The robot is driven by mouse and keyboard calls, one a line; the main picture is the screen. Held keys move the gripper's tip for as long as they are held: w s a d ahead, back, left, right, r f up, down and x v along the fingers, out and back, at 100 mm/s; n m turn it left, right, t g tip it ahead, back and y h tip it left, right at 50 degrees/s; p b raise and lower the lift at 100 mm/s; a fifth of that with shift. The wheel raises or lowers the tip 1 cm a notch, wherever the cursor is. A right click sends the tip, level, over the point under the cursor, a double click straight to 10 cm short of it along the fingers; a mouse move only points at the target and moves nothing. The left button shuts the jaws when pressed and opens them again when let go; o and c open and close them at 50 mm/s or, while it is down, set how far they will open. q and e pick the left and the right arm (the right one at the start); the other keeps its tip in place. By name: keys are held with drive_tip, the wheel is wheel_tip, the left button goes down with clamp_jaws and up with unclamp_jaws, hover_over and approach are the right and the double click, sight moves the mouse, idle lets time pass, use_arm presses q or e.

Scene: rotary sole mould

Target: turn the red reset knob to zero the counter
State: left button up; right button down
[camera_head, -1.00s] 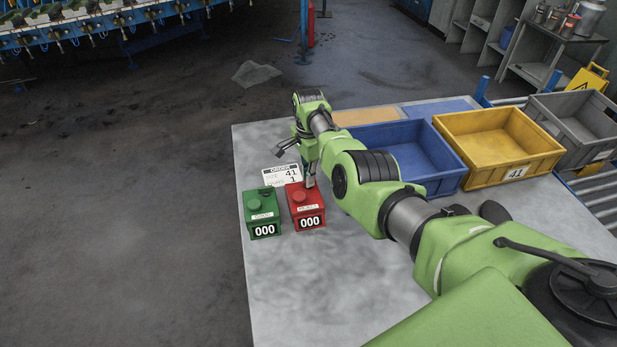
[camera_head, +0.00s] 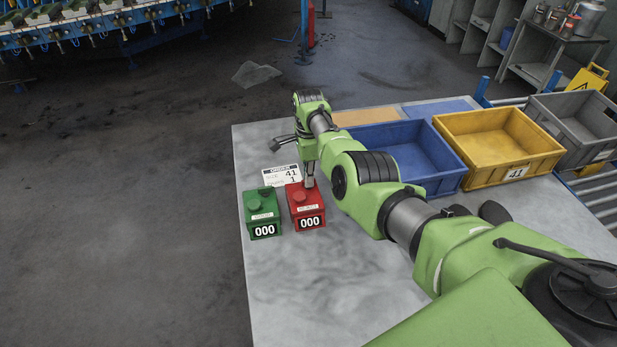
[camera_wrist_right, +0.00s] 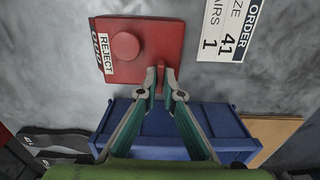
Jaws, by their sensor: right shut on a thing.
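The red counter box (camera_head: 305,205) stands on the table beside a green one, and its display reads 000. The wrist view shows the red box (camera_wrist_right: 150,40) from above, with a round red button (camera_wrist_right: 125,46) and a REJECT label. My right gripper (camera_wrist_right: 162,73) is shut at the side edge of the box, on the red reset knob, which its fingertips mostly hide. In the head view my right gripper (camera_head: 309,182) points down at the right side of the box. My left gripper is not in view.
The green counter (camera_head: 262,212), also reading 000, stands just left of the red one. An order card (camera_head: 283,173) lies behind them. Blue (camera_head: 447,187), yellow (camera_head: 500,180) and grey (camera_head: 606,150) crates stand to the right. The table's front left is clear.

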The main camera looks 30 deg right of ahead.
drive_tip(key=c, duration=2.2)
unclamp_jaws()
wheel_tip(320, 180, up, 12)
drive_tip(key=shift+f, duration=0.1)
